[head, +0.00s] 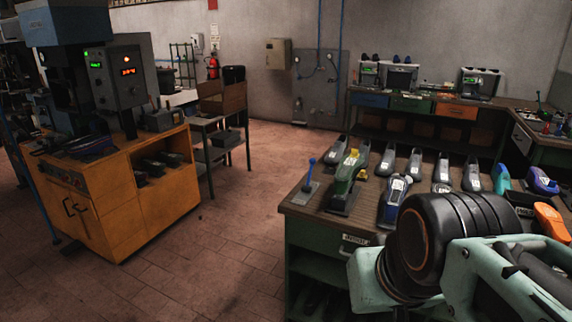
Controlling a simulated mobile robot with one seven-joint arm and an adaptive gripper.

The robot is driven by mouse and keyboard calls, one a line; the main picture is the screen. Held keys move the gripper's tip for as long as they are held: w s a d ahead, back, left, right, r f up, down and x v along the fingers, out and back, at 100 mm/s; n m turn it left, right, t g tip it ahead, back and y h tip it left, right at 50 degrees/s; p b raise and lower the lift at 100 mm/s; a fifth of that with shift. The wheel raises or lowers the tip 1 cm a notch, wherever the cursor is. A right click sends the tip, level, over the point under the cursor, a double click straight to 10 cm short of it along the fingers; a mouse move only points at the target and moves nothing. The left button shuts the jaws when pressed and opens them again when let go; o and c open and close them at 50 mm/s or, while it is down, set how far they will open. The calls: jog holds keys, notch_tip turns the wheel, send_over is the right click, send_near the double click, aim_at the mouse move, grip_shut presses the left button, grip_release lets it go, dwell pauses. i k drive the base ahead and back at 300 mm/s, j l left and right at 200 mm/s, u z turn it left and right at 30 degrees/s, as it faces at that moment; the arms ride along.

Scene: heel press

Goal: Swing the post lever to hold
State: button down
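A blue bar (33,190) also runs down the left side of the orange press cabinet, and I cannot tell which of the two is the post lever. Part of my arm, black and mint green, fills the lower right over the bench. The fingers of my gripper do not show, and nothing of mine touches either lever.
Open tiled floor (225,220) lies between cabinet and bench. A table (216,125) stands behind.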

aim_at(312, 161)
jog(key=i+j, duration=0.25)
jog(key=i, duration=0.2)
jog(key=i+j, duration=0.2)
jog(key=i, duration=0.25)
jog(key=i+j, duration=0.25)
jog(key=i, duration=0.2)
jog(key=i+j, duration=0.25)
jog(key=i, duration=0.2)
jog(key=i+j, duration=0.2)
jog(key=i, duration=0.25)
jog(key=i+j, duration=0.25)
jog(key=i, duration=0.2)
